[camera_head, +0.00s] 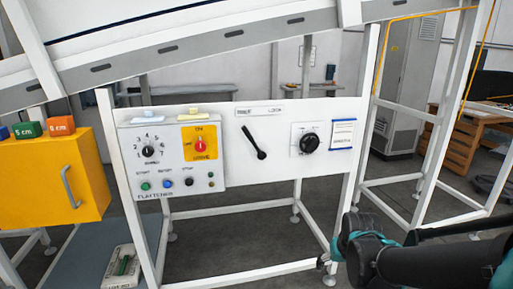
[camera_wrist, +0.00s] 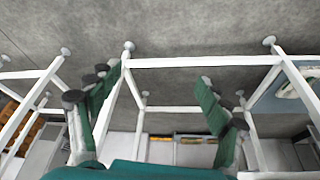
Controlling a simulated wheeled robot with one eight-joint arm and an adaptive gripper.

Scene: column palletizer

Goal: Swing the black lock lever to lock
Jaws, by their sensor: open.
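The black lock lever (camera_head: 254,143) is on the white panel (camera_head: 235,165) in the head view. It lies tilted, thin end at upper left and round knob at lower right. A label strip (camera_head: 260,111) above it appears to read FREE at left and LOCK at right. My gripper (camera_wrist: 158,88) shows in the wrist view with its two green fingers spread wide and nothing between them. The lever cannot be made out there. In the head view my arm is at lower right, below and right of the lever and apart from it.
A control box (camera_head: 170,155) with knobs and buttons is left of the lever; a black rotary switch (camera_head: 309,142) is right of it. White frame legs stand below the panel. A yellow cabinet (camera_head: 50,180) is at far left. A sloped conveyor (camera_head: 190,45) runs above.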

